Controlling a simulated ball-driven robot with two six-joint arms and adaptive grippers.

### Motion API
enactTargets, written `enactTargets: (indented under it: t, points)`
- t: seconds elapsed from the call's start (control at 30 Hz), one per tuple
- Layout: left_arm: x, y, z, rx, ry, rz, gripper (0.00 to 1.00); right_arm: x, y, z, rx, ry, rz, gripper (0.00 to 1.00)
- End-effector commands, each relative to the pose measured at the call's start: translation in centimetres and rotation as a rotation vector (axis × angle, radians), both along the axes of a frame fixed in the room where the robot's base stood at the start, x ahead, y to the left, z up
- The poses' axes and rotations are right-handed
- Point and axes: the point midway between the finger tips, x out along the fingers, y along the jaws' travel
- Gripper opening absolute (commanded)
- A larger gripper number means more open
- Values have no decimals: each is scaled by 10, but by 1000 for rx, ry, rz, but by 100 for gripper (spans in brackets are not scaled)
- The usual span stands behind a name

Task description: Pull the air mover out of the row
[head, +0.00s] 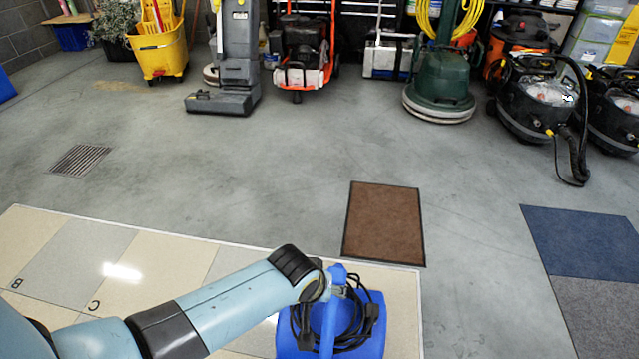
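The blue air mover (371,340) is at the bottom of the head view, on the pale tiled area, with a black cord coiled on it. Its lower part is cut off by the frame edge. My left arm reaches in from the lower left. My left gripper (325,283) is at the top of the air mover, against the blue handle (338,273). Its fingers are small and partly hidden by the wrist, so I cannot tell whether they are closed on the handle. My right gripper is not in view.
A brown mat (385,222) lies just beyond the tiles. A blue mat (583,241) and a grey mat (605,310) lie to the right. Floor machines, a yellow mop bucket (160,50) and black vacuums (535,105) stand along the back. Grey floor (250,175) between is clear.

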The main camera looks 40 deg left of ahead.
Motion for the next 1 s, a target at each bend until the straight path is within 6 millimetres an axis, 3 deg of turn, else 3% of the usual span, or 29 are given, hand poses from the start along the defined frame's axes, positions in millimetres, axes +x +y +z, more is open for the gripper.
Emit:
enactTargets:
  t: [0.3,1.0]
  points:
    - [-16,-2,33,0,-1,-1,52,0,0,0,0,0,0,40]
    - [-24,1,36,5,11,-3,52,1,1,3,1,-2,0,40]
